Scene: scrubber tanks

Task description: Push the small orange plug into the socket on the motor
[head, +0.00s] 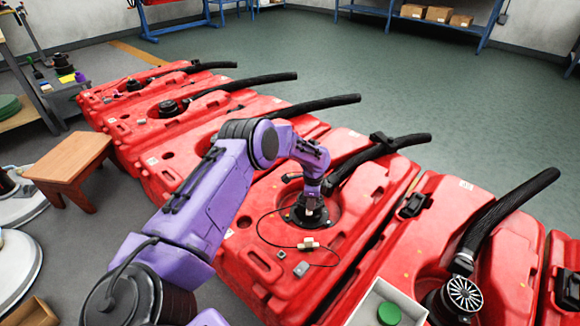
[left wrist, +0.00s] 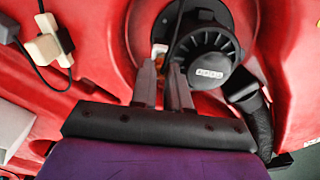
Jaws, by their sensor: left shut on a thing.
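My left gripper (head: 311,208) reaches down onto a red tank at the black round motor (left wrist: 208,55). In the left wrist view its fingers (left wrist: 168,66) are shut on a small white and orange piece, which looks like the orange plug (left wrist: 158,52). The plug sits at the fingertips, beside the motor's left side. The fingers hide much of it, and the socket cannot be made out, so I cannot tell whether plug and socket touch. In the head view the gripper partly covers the motor (head: 297,216). My right gripper is out of view.
A cream connector (head: 308,243) on a thin black cable lies on the tank, also in the left wrist view (left wrist: 44,45). A grey block (head: 301,269) lies nearby. A black hose (head: 385,146) rises behind.

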